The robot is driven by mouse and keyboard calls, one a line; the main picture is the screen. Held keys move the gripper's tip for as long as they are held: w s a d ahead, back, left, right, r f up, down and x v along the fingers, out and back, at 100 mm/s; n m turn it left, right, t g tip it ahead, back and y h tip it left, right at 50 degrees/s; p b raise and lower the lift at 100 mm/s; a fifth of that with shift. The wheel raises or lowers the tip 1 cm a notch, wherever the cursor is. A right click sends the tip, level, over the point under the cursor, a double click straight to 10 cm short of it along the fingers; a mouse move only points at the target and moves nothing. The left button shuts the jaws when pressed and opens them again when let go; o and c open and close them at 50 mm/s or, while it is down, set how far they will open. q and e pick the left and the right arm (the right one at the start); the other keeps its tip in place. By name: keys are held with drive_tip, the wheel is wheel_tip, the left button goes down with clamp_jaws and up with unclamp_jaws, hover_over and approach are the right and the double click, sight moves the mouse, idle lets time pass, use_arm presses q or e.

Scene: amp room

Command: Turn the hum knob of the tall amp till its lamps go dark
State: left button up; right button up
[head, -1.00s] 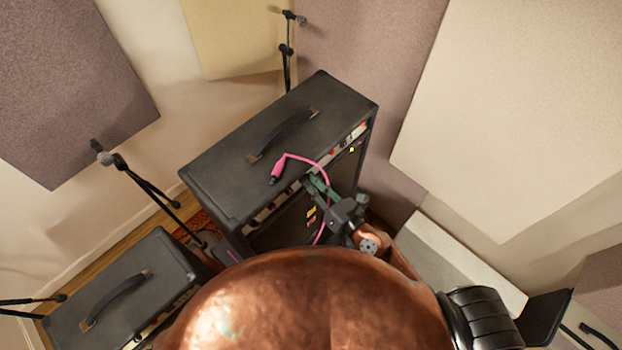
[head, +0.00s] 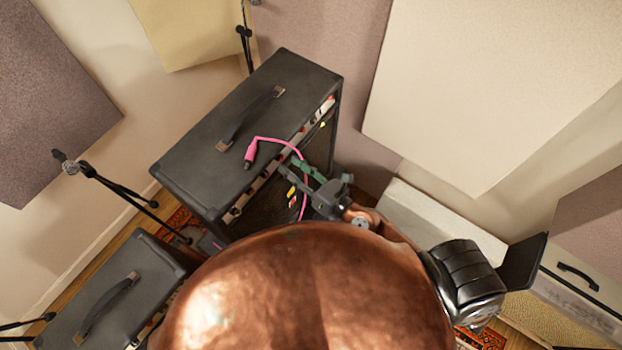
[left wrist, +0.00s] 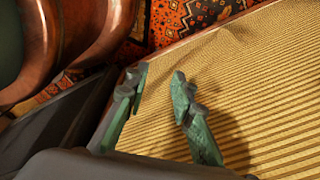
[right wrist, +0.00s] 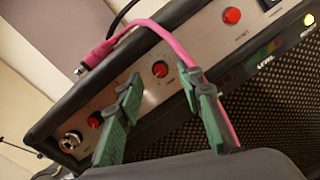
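The tall amp (head: 215,135) is a black box with a carry handle on top and a silver control panel along its upper front edge. In the right wrist view its panel (right wrist: 130,93) carries a red-capped black knob (right wrist: 160,69), another red knob (right wrist: 94,119) and a red button-like part (right wrist: 231,16). I cannot read which is hum. A yellow lamp (right wrist: 310,18) glows at the panel's right. My right gripper (head: 300,175) is open before the panel, its fingers either side of the first knob in view; contact is unclear. My left gripper (left wrist: 160,100) is open and empty, facing tan grille cloth.
A pink cable (right wrist: 185,45) arches over the panel, passing behind a right fingertip. A smaller black amp (head: 95,300) stands at lower left, with microphone stands (head: 110,185) nearby. A pale cabinet (head: 430,215) stands to the right, and a patterned rug (left wrist: 180,25) lies below.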

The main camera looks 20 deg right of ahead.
drive_tip(key=v, duration=0.9)
drive_tip(key=shift+w+f, duration=0.1)
drive_tip(key=shift+w, duration=0.05)
idle(0.8)
